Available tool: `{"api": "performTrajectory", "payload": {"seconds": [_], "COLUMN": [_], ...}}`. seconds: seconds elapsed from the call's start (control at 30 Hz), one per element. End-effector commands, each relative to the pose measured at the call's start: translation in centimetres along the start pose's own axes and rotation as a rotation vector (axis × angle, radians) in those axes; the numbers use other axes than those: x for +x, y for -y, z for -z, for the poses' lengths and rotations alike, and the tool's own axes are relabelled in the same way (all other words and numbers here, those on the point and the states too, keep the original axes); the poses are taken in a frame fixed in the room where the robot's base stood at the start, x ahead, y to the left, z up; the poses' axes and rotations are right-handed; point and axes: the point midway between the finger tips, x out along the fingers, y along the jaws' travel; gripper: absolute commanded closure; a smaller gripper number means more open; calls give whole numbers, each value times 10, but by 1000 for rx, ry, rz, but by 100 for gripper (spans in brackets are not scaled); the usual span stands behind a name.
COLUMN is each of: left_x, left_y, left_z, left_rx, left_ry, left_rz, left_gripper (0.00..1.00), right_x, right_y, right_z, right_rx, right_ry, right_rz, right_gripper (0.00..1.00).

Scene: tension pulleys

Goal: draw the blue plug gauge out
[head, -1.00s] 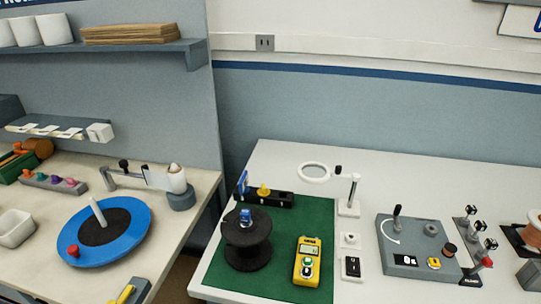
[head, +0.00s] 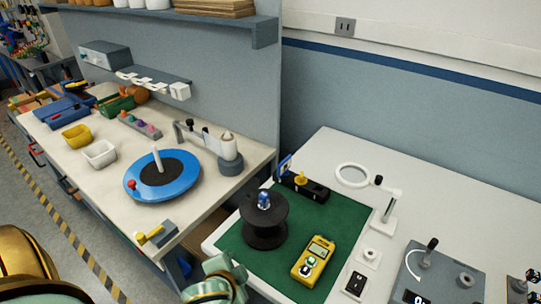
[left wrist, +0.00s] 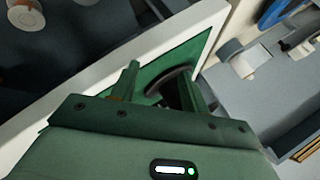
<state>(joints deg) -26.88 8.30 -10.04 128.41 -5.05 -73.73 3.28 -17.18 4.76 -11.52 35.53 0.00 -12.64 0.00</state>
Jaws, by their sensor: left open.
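The blue plug gauge (head: 264,200) stands upright in the top of a black spool (head: 265,228), with its blue upper part showing and its lower part hidden in the spool. The spool stands on the green mat (head: 323,232). My left gripper (head: 222,268) is at the bottom of the head view, in front of and left of the spool, apart from the gauge. In the left wrist view the left gripper (left wrist: 160,85) is open, and a dark curved edge of the spool (left wrist: 180,74) shows beyond its fingers. I cannot make out the gauge there. My right gripper is not in view.
A black block (head: 312,191) with a blue upright piece and a yellow knob stands behind the spool. A yellow meter (head: 314,262) lies to its right. A ring magnifier (head: 353,176) stands further right. The left bench holds a blue turntable (head: 190,179). A gap separates the benches.

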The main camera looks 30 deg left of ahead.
Motion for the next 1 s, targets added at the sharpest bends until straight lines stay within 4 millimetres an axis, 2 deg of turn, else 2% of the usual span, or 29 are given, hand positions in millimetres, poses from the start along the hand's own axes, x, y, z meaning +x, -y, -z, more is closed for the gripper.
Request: {"api": "performTrajectory", "payload": {"seconds": [0.27,0.37,0.47,0.5,0.57,0.6,0.63,0.7,0.73,0.8,0.83,0.9,0.97,1.0], "left_x": [-20,-23,-38,-49,-74,-96,-113,-159,-178,-212,-220,-226,-213,-198], "left_y": [46,59,78,86,96,100,100,90,81,54,41,13,-2,-5], "left_z": [65,104,158,186,233,263,284,327,341,359,361,356,343,331], "left_rx": [-62,-95,-126,-134,-132,-116,-94,8,75,276,379,644,876,1019], "left_ry": [-203,-344,-552,-667,-876,-1027,-1144,-1425,-1539,-1744,-1801,-1851,-1788,-1693], "left_rz": [134,185,243,266,290,292,284,226,181,36,-40,-237,-412,-523], "left_gripper": [55,55,55,55,55,55,55,55,55,55,55,55,55,55], "right_x": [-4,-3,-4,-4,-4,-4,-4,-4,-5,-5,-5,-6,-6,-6], "right_y": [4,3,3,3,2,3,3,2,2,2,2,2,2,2], "right_z": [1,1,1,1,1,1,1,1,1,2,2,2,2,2], "right_rx": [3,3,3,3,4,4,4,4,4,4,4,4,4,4], "right_ry": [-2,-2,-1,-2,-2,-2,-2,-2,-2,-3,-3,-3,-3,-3], "right_rz": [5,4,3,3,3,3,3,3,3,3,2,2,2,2], "right_gripper": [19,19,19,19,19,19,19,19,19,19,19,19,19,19]}}
